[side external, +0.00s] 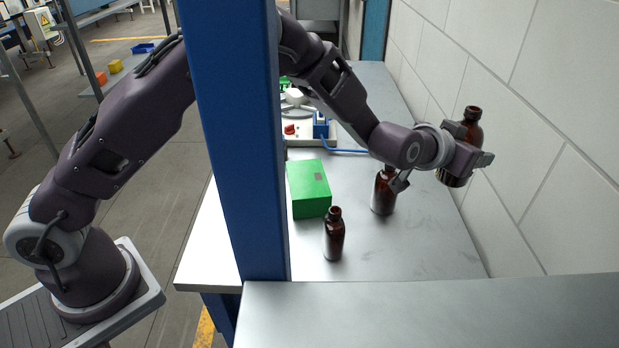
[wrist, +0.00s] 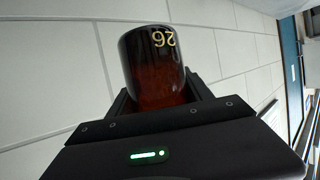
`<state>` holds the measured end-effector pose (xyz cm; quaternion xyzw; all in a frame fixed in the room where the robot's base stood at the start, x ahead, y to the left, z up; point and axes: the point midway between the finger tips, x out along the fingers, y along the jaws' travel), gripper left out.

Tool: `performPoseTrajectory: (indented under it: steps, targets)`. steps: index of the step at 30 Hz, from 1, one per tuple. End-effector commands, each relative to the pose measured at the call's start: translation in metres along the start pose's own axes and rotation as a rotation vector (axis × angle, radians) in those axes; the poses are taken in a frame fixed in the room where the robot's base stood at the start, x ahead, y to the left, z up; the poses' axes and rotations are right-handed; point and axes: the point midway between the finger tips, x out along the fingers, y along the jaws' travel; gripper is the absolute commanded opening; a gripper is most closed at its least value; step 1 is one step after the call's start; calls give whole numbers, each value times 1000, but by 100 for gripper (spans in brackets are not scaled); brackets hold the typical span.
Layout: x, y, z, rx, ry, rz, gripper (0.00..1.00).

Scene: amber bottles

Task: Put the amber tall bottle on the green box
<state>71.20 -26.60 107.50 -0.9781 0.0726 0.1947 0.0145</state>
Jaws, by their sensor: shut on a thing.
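My gripper (side external: 476,158) is shut on an amber bottle (side external: 472,125) and holds it above the table, near the wall at the right. The bottle is upright in the side view, its dark cap at the top. In the wrist view the bottle (wrist: 155,70) sits between the fingers and shows the marking "26". The green box (side external: 309,188) stands on the table to the left of and below my gripper, and its visible top is bare. Two more amber bottles stand on the table, one in front of the box (side external: 334,238) and one to its right (side external: 383,192), partly behind my wrist.
A blue post (side external: 235,140) stands in the foreground and hides part of my arm and the table. A tiled wall (side external: 560,130) runs along the right. A pale device with a blue cable (side external: 345,150) lies behind the box. The front right of the table (side external: 430,245) is clear.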

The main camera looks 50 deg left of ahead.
Motion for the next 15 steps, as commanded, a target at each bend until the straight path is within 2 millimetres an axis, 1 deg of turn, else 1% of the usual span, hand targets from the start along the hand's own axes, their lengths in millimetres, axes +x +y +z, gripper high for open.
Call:
performPoseTrajectory:
  steps: [1, 3, 5, 8, 11, 14, 15]
  targets:
    - [-4, 0, -11, -1, 5, 2, 9]
    - [-1, -18, -8, -4, 0, -8, 9]
    - [0, -30, -8, -5, 0, -11, 9]
    - [1, -54, -10, -7, 2, -17, 9]
    - [0, -84, -11, -10, 2, -24, 9]
    - [-4, -122, -10, -12, 2, -29, 9]
    - [-7, -140, -9, -13, 1, -30, 9]
